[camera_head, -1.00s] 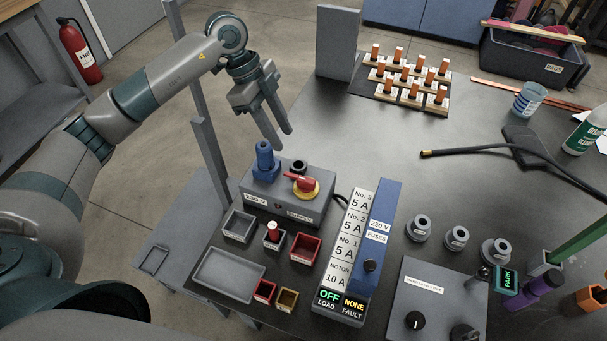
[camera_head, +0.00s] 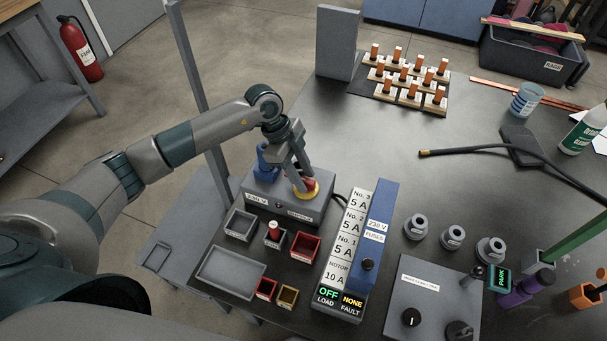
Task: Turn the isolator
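The isolator is a red handle (camera_head: 311,184) on a yellow round base (camera_head: 318,194), on top of a grey box (camera_head: 290,208) labelled 230 V. My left gripper (camera_head: 306,186) points down over it from behind, with its fingertips at the red handle. The fingers hide most of the handle, so I cannot tell whether they are closed on it or stand apart around it. A blue plug-like part (camera_head: 266,163) stands on the same box, just left of the gripper. My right gripper is not in view.
A fuse panel with a blue side (camera_head: 375,225) stands right of the box; its display reads OFF for load and NONE for fault. Small trays (camera_head: 229,268) lie in front. A tall grey block (camera_head: 338,42) stands behind. The black table's middle is clear.

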